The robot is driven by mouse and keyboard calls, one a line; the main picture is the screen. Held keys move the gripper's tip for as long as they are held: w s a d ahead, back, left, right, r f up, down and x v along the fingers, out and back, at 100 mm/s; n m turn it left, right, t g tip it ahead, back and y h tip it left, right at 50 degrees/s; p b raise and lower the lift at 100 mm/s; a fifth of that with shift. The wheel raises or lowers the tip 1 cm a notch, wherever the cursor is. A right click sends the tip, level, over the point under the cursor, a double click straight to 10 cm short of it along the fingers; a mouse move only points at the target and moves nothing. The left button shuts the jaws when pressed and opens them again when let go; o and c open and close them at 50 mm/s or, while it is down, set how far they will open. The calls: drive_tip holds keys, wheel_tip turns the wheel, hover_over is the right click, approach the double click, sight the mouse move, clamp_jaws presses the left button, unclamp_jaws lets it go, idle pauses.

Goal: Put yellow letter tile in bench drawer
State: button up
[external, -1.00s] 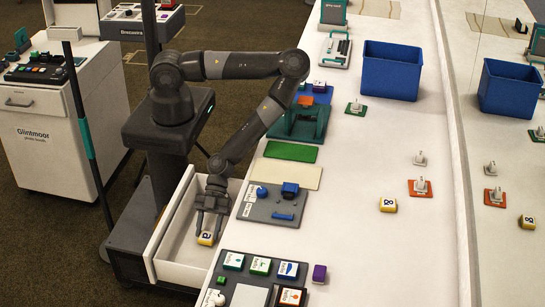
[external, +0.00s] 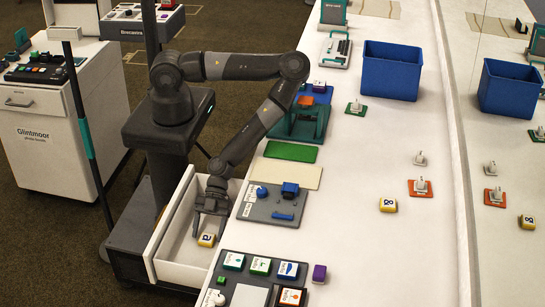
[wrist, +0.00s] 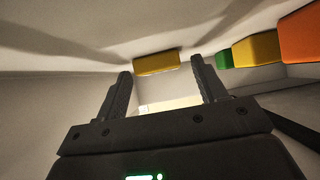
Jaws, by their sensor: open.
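The yellow letter tile (external: 206,240) lies on the floor of the open white bench drawer (external: 185,273), with a dark letter on its top face. My gripper (external: 210,213) points down inside the drawer area, just above and apart from the tile. In the wrist view, the fingers of my gripper (wrist: 163,82) are spread with nothing between them. The yellow tile (wrist: 156,63) shows beyond the gap between the fingertips. Another yellow tile (external: 388,205), marked "&", lies on the bench top.
Green (wrist: 224,59), yellow (wrist: 257,51) and orange (wrist: 302,34) blocks show at the wrist view's upper right; their place is unclear. The drawer walls stand close around my gripper. A grey board (external: 272,205) and a dark tray of tiles (external: 235,284) lie near the bench edge.

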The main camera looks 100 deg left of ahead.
sight(207, 237)
drive_tip(key=v, duration=0.3)
drive_tip(key=shift+a, duration=0.15)
wheel_tip(207, 237, up, 7)
idle(0.3)
idle(0.5)
